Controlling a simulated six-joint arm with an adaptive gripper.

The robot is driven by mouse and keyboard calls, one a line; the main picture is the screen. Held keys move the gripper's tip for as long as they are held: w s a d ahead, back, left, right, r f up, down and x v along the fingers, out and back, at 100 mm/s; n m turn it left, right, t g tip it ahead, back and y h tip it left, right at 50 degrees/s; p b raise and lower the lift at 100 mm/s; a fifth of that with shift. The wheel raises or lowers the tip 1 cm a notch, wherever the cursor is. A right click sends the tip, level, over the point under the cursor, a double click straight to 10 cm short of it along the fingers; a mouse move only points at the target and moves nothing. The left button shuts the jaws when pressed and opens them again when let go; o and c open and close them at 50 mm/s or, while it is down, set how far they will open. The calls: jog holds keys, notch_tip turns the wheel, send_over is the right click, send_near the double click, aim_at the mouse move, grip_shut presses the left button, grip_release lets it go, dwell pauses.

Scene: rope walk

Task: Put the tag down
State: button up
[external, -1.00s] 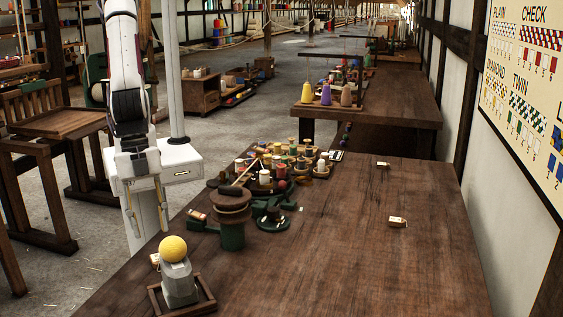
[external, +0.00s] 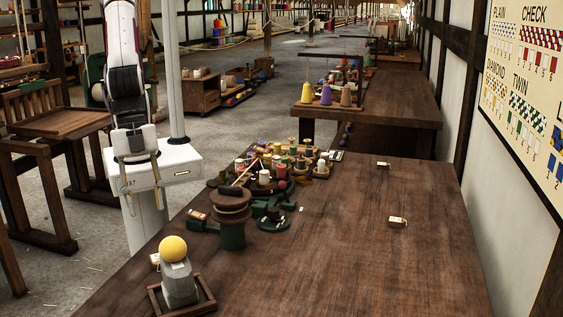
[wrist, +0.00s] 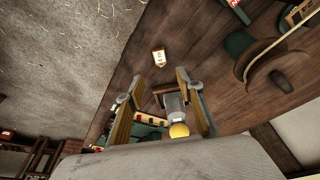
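Three small pale tags lie on the dark wooden table (external: 330,250): a far tag (external: 383,164), a right-hand tag (external: 397,222), and a partly hidden tag (external: 155,260) by the grey post at the near left. One pale tag (wrist: 159,56) with dark marks shows in the wrist view, flat on the wood beyond my fingertips. My gripper (external: 146,200) is above the table's left edge, its two fingers apart with nothing held between them. In the wrist view my gripper (wrist: 155,88) is also open, clear of the tag.
A yellow ball (external: 173,248) sits on a grey post (external: 179,283) in a wooden tray (external: 208,305). A green and brown spool stand (external: 232,225) and a cluster of spools (external: 265,176) stand farther back. The table's right side is mostly clear.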

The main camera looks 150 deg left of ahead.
jog(key=s+a+r+t, duration=0.1)
jog(key=s+a+r, duration=0.3)
jog(key=s+r, duration=0.8)
jog(key=s+a+r+t, duration=0.1)
jog(key=s+r, duration=0.3)
jog(key=s, duration=1)
jog(key=shift+s+a, duration=0.2)
jog(key=shift+s, duration=0.1)
jog(key=shift+o, duration=0.5)
jog(key=shift+w, duration=0.1)
